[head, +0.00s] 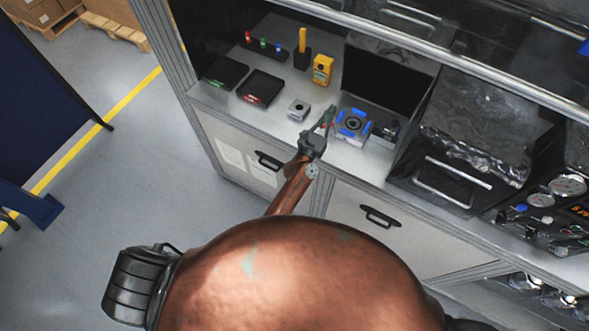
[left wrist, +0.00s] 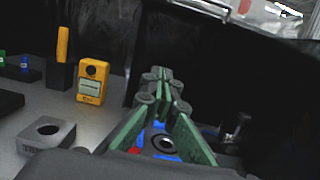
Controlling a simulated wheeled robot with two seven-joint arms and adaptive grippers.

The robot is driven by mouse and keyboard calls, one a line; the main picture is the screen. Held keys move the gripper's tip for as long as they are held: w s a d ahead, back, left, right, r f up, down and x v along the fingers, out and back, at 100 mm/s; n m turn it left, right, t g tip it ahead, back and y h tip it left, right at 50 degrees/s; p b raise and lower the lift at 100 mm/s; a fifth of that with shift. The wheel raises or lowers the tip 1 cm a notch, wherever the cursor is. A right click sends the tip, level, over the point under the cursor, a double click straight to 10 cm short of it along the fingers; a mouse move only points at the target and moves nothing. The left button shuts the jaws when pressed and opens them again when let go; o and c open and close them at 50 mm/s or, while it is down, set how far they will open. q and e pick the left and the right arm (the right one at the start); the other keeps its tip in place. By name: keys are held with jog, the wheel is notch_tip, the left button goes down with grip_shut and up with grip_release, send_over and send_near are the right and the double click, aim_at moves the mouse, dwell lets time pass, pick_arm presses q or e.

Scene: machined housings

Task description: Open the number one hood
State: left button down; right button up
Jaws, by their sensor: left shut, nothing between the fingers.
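A dark glossy hood (head: 490,118) with a pale bar handle (head: 452,182) stands at the right on the bench and looks closed. To its left is a bay with a dark back panel (head: 385,80) and an open front. A fixture with blue pads (head: 353,123) and a round dark centre sits in this bay; it also shows in the left wrist view (left wrist: 163,143). I cannot read a number on any hood. My left gripper (head: 329,114) is shut and empty, just left of the blue-padded fixture; its green fingers meet in the wrist view (left wrist: 160,82). My right gripper is out of view.
A grey machined block (head: 298,109) lies left of my left gripper. Gauges (head: 540,200) are at the far right. Drawers with black handles (head: 380,216) form the bench front.

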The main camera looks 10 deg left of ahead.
pick_arm(q)
jog(key=s+a+f, duration=0.2)
jog(key=s+f, duration=0.1)
jog(key=s, duration=0.3)
jog(key=s+a+f, duration=0.2)
jog(key=s+f, duration=0.2)
jog(key=s, duration=0.3)
jog(key=s+a+f+m+g, duration=0.1)
jog(key=a+f+m, duration=0.1)
jog(key=f, duration=0.4)
jog(key=s+a+f+m+g+y, duration=0.1)
jog(key=s+a+f+m, duration=0.1)
jog(key=f+m, duration=0.3)
jog(key=s+a+f+m+g, duration=0.1)
jog(key=a+f+m+g, duration=0.1)
jog(key=f, duration=0.6)
jog(key=shift+s+a+f+m, duration=0.25)
jog(key=shift+s+a+m, duration=0.15)
jog(key=shift+m, duration=0.3)
